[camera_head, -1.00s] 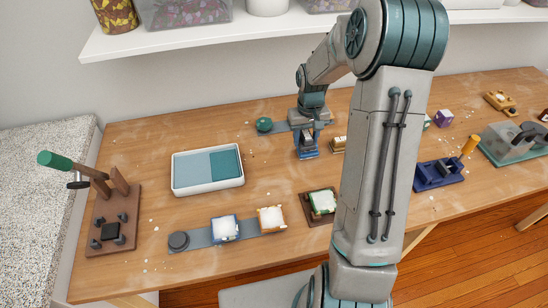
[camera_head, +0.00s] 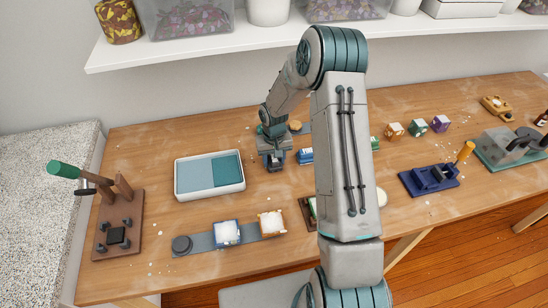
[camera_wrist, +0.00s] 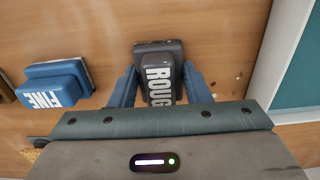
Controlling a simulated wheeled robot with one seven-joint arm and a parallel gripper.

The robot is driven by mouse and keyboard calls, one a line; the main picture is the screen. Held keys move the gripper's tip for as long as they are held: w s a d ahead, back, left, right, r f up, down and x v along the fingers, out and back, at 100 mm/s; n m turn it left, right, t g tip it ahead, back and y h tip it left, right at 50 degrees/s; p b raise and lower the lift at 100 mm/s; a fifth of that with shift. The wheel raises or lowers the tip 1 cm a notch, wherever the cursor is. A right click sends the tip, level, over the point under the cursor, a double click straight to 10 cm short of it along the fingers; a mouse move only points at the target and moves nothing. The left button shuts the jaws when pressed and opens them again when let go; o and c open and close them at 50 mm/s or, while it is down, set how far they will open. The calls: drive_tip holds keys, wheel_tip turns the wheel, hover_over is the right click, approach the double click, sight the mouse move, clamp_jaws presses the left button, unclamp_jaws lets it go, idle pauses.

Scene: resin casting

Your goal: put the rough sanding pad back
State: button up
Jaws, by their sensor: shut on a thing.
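The rough sanding pad (camera_wrist: 158,75) is a dark grey block with white "ROUGH" lettering in the wrist view. My gripper (camera_wrist: 158,88) has its blue fingers on both sides of the pad, shut on it. I cannot tell whether the rough pad touches the table.
The white-rimmed tray (camera_head: 210,195) with blue and teal sections is close on the left; its edge shows at right in the wrist view (camera_wrist: 262,62). A grey strip with filled moulds (camera_head: 228,233) lies in front. A brown clamp stand (camera_head: 118,238) is far left.

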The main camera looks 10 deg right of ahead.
drive_tip(key=shift+f, duration=0.15)
drive_tip(key=o, duration=1)
drive_tip(key=shift+c, duration=0.2)
